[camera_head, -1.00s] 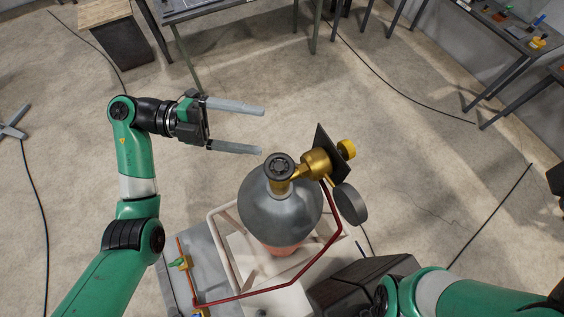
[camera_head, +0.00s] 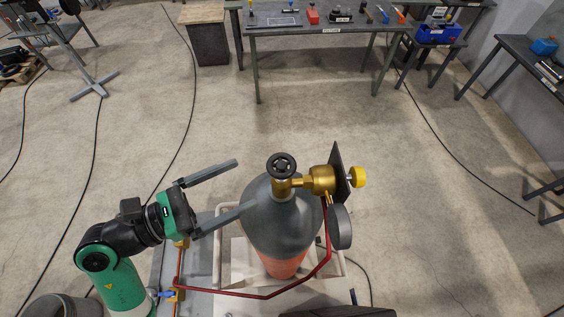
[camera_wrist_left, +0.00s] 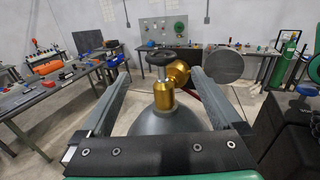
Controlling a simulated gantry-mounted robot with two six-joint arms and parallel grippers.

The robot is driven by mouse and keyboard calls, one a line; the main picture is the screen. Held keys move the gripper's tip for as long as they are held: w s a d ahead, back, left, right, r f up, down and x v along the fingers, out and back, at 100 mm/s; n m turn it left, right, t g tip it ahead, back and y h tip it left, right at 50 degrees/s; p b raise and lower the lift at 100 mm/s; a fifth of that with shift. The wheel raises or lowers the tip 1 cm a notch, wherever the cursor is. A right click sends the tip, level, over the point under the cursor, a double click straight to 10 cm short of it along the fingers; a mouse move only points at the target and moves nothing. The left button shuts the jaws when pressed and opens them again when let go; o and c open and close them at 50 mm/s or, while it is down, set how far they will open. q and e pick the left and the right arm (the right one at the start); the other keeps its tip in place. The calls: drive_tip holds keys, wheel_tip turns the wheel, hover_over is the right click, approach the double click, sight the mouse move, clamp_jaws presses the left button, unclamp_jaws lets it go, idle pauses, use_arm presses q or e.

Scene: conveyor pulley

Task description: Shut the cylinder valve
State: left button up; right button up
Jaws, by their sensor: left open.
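The grey gas cylinder (camera_head: 265,220) stands upright, with a black handwheel (camera_head: 281,165) on top of its brass valve (camera_head: 284,188). A brass regulator (camera_head: 322,180) with a yellow knob (camera_head: 358,177) and a round gauge (camera_head: 341,228) joins the valve on the right. My left gripper (camera_head: 246,183) is open and empty, left of the valve, its fingers pointing toward it. In the left wrist view the handwheel (camera_wrist_left: 160,57) and brass valve (camera_wrist_left: 164,96) appear between the spread fingers, apart from both. My right gripper is out of view.
A red hose (camera_head: 265,297) runs from the regulator around the cylinder's front. A pale frame (camera_head: 219,250) surrounds the cylinder's lower part. A tool table (camera_head: 310,27) stands at the back, with a blue bin (camera_head: 438,34) to its right. The floor between is clear.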

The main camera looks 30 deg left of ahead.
sight(282, 164)
use_arm(q)
drive_tip(key=p+x, duration=0.1)
drive_tip(key=x, duration=0.9)
drive_tip(key=shift+s, duration=0.1)
drive_tip(key=c, duration=1.4)
drive_tip(key=shift+a+f+m+g+h+b, duration=0.15)
drive_tip(key=shift+m+g+h+b, duration=0.3)
drive_tip(key=shift+m+g+h, duration=0.55)
drive_tip(key=m+g+h+b, duration=0.1)
drive_tip(key=m+g+h, duration=0.1)
drive_tip(key=shift+f+h+b, duration=0.1)
drive_tip(key=shift+h+b, duration=0.2)
drive_tip(key=shift+b, duration=0.1)
drive_tip(key=shift+m+g+h, duration=0.3)
drive_tip(key=shift+g, duration=0.2)
drive_tip(key=o, duration=1.4)
drive_tip(key=shift+r, duration=0.25)
